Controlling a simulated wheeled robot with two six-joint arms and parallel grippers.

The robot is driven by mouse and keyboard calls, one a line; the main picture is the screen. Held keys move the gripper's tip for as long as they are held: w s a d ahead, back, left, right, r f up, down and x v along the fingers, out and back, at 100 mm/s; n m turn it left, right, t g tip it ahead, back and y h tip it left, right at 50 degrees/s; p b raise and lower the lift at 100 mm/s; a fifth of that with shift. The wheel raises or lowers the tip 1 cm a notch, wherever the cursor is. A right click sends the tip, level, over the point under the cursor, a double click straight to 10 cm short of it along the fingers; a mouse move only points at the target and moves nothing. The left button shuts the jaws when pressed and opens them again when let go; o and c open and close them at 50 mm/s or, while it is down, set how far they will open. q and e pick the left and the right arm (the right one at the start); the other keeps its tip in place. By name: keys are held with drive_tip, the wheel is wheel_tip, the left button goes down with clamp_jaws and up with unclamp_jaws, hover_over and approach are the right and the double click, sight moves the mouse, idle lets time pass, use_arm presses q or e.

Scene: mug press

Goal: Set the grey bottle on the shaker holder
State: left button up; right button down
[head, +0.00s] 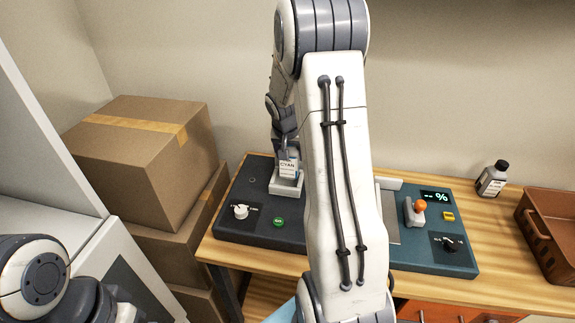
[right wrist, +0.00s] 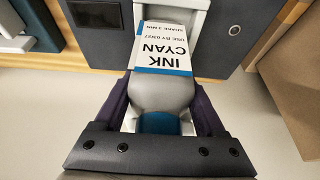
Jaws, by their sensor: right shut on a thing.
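The grey bottle (right wrist: 165,92) has a white label reading "INK CYAN" with a blue band, and a blue cap. My right gripper (right wrist: 160,112) is shut on it near its shoulder and cap. In the head view, the bottle's label (head: 288,168) shows just below my right gripper (head: 287,146). The bottle is upright at the pale grey shaker holder (head: 286,188) on the left dark panel. The holder also shows behind the bottle in the right wrist view (right wrist: 196,22). I cannot tell whether the bottle's base rests on it. My left gripper is out of view.
The left panel has a white knob (head: 240,211) and a green button (head: 278,222). The right panel has an orange-tipped lever (head: 417,210). A black-capped bottle (head: 492,180) and a brown tray (head: 550,236) are at the right. Cardboard boxes (head: 135,160) stand left of the table.

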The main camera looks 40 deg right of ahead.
sight(288, 165)
drive_tip(key=shift+w+a+f, duration=0.15)
drive_tip(key=shift+w+a, duration=0.1)
drive_tip(key=shift+w, duration=0.05)
drive_tip(key=shift+f, duration=2)
drive_tip(key=shift+f, duration=0.1)
drive_tip(key=shift+f+b, duration=0.1)
drive_tip(key=shift+b, duration=0.35)
unclamp_jaws()
